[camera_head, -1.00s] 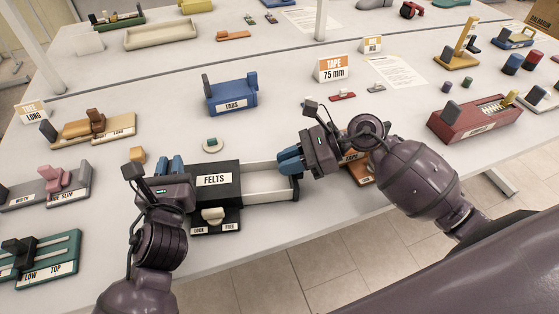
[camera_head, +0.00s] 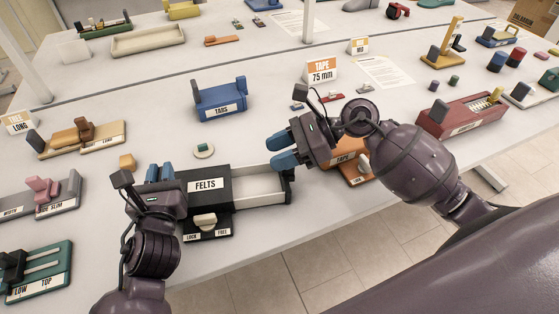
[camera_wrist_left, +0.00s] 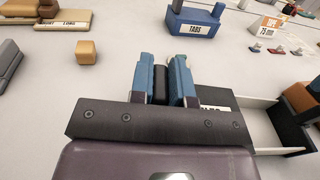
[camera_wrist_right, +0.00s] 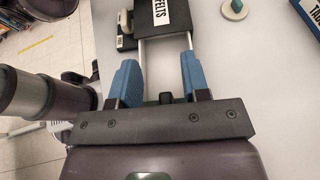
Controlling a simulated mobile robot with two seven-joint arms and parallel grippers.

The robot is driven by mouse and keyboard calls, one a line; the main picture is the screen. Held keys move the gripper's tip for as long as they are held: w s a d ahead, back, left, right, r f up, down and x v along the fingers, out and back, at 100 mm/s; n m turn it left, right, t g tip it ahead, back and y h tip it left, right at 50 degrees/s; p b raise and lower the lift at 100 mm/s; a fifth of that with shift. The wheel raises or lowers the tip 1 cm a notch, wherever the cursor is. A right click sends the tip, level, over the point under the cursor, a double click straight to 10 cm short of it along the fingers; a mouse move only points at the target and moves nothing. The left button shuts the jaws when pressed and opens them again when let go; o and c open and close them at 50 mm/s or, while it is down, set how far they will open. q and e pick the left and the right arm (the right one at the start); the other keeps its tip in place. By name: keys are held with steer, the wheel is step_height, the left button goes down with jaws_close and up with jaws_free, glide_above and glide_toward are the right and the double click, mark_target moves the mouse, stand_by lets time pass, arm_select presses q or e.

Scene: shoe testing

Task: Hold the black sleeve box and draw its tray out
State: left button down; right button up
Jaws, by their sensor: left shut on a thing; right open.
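The black sleeve box (camera_head: 213,183), labelled FELTS, lies near the table's front edge. Its white tray (camera_head: 255,188) is drawn out to the right, with a black end panel (camera_head: 290,183). My left gripper (camera_head: 160,173) is at the sleeve's left end; in the left wrist view its blue fingers are shut on a black upright part (camera_wrist_left: 161,84) of the box. My right gripper (camera_head: 279,151) is open and empty, close behind the tray's right end. In the right wrist view its fingers (camera_wrist_right: 158,78) stand apart, with the tray (camera_wrist_right: 163,55) and sleeve (camera_wrist_right: 163,12) beyond.
A LOCK/FREE base with a cream knob (camera_head: 204,220) stands in front of the sleeve. An orange TAPE box (camera_head: 350,160) is close right of my right gripper. A blue TABS holder (camera_head: 220,98) and a small round green-topped piece (camera_head: 203,151) lie behind. Clear table surrounds that piece.

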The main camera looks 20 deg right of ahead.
step_height(320, 180, up, 6)
stand_by(0.4)
arm_select(q)
steer(key=c, duration=1)
jaws_free()
